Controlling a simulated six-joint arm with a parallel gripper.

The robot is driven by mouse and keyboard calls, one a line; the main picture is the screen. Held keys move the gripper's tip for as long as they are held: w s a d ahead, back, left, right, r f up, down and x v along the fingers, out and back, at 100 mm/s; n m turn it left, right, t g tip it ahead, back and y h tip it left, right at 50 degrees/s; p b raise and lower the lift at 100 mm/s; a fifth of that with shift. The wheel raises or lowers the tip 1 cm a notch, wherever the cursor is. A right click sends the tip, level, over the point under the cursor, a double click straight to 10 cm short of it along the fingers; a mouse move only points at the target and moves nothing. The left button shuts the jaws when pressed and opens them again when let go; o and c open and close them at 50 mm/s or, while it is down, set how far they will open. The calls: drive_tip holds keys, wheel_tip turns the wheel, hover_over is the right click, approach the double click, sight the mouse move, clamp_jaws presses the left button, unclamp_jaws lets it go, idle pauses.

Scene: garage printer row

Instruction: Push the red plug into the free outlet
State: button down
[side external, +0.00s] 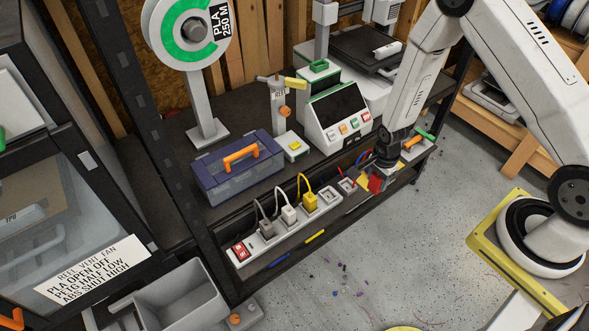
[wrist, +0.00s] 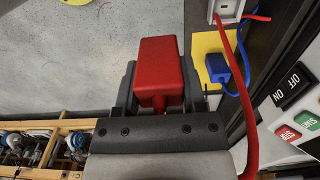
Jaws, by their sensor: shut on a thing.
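The red plug (side external: 375,183) is held in my gripper (side external: 380,171), above the shelf's front edge and right of the white power strip (side external: 262,252). In the wrist view the red plug (wrist: 162,62) sits between the two dark fingers of my gripper (wrist: 160,85), which are shut on it. Grey (side external: 266,228), white (side external: 289,214) and yellow (side external: 309,201) plugs fill outlets along the strip. The red plug's prongs cannot be made out.
A blue plug (wrist: 232,74) on a yellow patch and a red cord (wrist: 245,100) lie close beside my gripper. A blue toolbox (side external: 238,170) and a control box (side external: 338,115) stand behind.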

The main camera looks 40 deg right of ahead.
drive_tip(key=shift+s+a+r, duration=0.1)
drive_tip(key=shift+s+r, duration=0.3)
drive_tip(key=shift+s, duration=0.45)
drive_tip(key=shift+s+a+r, duration=0.1)
drive_tip(key=shift+s+r, duration=0.25)
drive_tip(key=shift+s, duration=0.5)
drive_tip(key=shift+w, duration=0.1)
drive_tip(key=w+a+f, duration=0.1)
drive_tip(key=w+a, duration=0.2)
drive_tip(key=w, duration=0.4)
drive_tip(key=w+a+f, duration=0.1)
drive_tip(key=w+a, duration=0.2)
drive_tip(key=w, duration=0.3)
drive_tip(key=shift+w+a+f, duration=0.25)
drive_tip(key=shift+w+a, duration=0.05)
drive_tip(key=shift+w, duration=0.05)
drive_tip(key=shift+f, duration=0.1)
drive_tip(key=shift+f, duration=2.75)
drive_tip(key=shift+f, duration=1.4)
